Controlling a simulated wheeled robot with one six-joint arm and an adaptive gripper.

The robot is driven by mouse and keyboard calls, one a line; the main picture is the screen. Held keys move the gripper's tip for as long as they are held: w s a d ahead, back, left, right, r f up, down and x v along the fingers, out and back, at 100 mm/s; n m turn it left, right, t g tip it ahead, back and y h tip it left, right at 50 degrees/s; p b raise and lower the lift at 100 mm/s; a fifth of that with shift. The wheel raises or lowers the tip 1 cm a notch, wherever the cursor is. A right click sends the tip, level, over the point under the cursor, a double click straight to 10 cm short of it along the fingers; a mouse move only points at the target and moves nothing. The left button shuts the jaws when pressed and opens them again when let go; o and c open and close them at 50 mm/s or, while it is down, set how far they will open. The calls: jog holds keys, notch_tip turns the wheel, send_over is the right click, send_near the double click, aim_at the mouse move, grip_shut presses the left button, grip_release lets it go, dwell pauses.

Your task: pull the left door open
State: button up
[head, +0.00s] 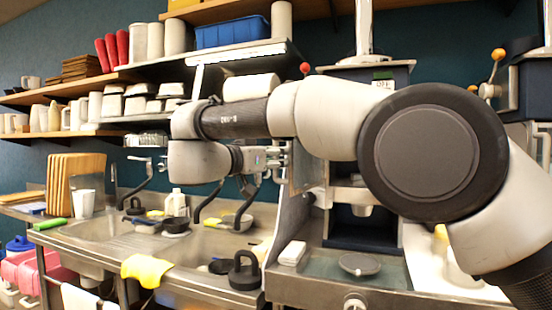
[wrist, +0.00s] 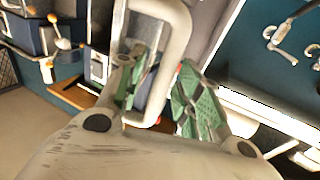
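My gripper (wrist: 160,85) shows in the wrist view with its two green-padded fingers spread apart. A pale loop-shaped handle (wrist: 176,50) comes down from the top of that view. One bar of it lies between the fingers, and the left finger overlaps the loop. I cannot tell whether either finger touches it.
A steel sink counter (head: 190,262) with black faucets, a yellow cloth (head: 146,269) and a black weight-like object (head: 244,271) lies below. Shelves with cups and a blue bin (head: 231,32) are above. A white block (head: 292,253) sits at the machine's front.

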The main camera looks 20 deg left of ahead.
jog(key=v, duration=1.2)
jog(key=shift+f, duration=0.1)
